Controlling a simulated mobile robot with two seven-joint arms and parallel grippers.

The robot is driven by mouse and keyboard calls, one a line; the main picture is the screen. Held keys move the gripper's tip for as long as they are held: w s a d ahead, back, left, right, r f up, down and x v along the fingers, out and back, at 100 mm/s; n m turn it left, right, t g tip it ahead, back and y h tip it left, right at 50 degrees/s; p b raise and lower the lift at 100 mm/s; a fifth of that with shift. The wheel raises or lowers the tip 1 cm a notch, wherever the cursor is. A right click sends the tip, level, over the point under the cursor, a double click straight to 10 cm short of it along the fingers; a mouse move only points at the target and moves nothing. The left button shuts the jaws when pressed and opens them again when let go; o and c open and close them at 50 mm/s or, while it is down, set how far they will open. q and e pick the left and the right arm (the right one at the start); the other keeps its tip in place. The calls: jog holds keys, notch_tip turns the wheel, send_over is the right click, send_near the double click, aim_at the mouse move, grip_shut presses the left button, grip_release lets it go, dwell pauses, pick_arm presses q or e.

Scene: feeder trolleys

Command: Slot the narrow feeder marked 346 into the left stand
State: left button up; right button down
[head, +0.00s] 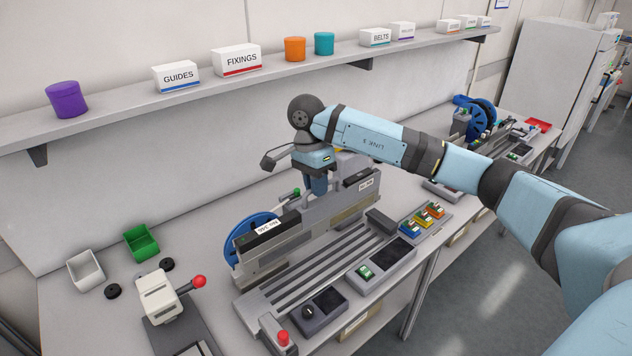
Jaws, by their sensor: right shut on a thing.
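The feeder marked 346 (282,243) is a long grey upright plate with a dark top block and a white label at its left end. My right gripper (317,190) comes down from above and is shut on the feeder near the middle of its top; the fingertips are partly hidden. The left stand (318,264) is a grey slotted base on the near bench. The feeder is along its back side, parallel to the slots; I cannot tell whether its lower edge is seated. A second label shows near the feeder's right end. My left gripper is out of view.
A blue reel (246,232) is behind the feeder's left end. A control box (318,309) and red button (283,338) are at the stand's front. A red-knobbed device (160,299) and green bin (141,241) are left. A shelf (210,89) runs above; another reel (482,116) is at far right.

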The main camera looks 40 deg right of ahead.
notch_tip(320, 180, down, 4)
jog(key=shift+w+f+b, duration=0.1)
jog(key=shift+f+b, duration=0.1)
jog(key=shift+b, duration=0.65)
notch_tip(320, 180, down, 4)
jog(key=shift+f+b, duration=0.2)
jog(key=shift+b, duration=1)
jog(key=shift+f+b, duration=0.9)
jog(key=shift+f, duration=0.25)
jog(key=shift+f+b, duration=0.85)
jog(key=shift+f, duration=0.15)
jog(key=shift+w+d+b, duration=0.1)
jog(key=shift+d+b, duration=0.35)
jog(key=shift+d, duration=0.9)
jog(key=c, duration=1.1)
grip_release()
jog(key=shift+f, duration=0.15)
notch_tip(320, 180, up, 14)
send_over(316, 200)
jog(key=w+d, duration=0.2)
jog(key=w, duration=0.1)
jog(key=shift+s+d+b, duration=0.1)
jog(key=shift+d+b, duration=0.05)
jog(key=shift+b, duration=0.15)
